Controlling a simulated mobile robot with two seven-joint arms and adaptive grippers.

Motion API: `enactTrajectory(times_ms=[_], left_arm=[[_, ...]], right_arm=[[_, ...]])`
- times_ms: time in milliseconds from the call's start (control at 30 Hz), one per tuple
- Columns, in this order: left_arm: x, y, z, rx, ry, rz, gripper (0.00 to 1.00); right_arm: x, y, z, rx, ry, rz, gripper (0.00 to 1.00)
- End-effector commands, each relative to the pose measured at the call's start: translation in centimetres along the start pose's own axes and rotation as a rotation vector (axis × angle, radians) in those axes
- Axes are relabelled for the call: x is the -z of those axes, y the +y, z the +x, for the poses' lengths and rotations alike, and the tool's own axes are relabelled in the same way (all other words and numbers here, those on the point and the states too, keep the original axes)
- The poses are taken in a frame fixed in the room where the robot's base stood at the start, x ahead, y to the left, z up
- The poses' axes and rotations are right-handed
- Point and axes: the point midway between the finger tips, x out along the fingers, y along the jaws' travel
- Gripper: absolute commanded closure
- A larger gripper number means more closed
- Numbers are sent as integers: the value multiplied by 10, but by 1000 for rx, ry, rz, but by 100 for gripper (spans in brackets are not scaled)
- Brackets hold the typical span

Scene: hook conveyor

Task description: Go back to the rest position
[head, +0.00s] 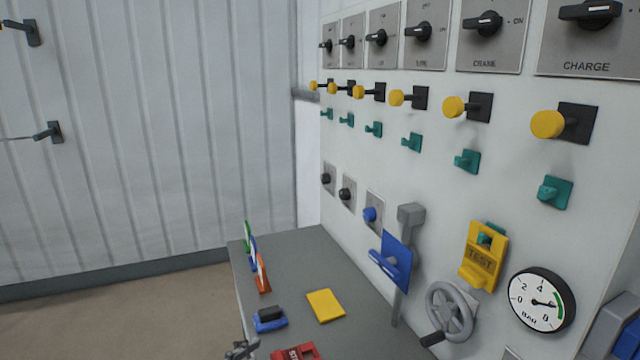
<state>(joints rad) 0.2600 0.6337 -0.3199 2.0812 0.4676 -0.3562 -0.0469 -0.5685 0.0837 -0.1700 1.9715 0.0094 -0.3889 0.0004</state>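A small dark grey jointed part (242,350) shows at the bottom edge, by the near left side of the grey table. It looks like the tip of my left gripper, but most of it is cut off, so I cannot tell whether it is open or shut. No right gripper shows. No object is seen held.
The grey table (290,248) bears a yellow plate (325,305), a blue-and-black item (268,319), a red item (296,353) and upright coloured pieces (262,277). The right wall carries knobs, teal hooks, a yellow TEST tag (482,262), a handwheel (450,311) and a gauge (541,300).

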Motion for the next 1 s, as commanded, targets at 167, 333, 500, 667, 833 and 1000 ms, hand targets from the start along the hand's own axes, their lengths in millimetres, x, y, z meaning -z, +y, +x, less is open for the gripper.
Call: enactTrajectory(times_ms=[167, 333, 500, 667, 833, 1000], left_arm=[[-113, 10, -66, 195, -206, -102, 19], [-203, 45, -151, 338, -408, -199, 19], [-253, 91, -225, 425, -550, -317, 19], [-270, 118, -261, 455, -610, -386, 19], [-275, 123, -270, 456, -627, -393, 19], [-276, 123, -270, 455, -628, -392, 19]], right_arm=[[20, -4, -14, 6, 23, 6, 60], [38, -5, -19, 9, 45, 7, 60], [57, -5, -25, 9, 76, 5, 60], [64, -3, -28, 8, 87, 1, 60], [58, -2, -30, 5, 78, -1, 60], [55, -1, -31, 5, 72, -1, 60]])
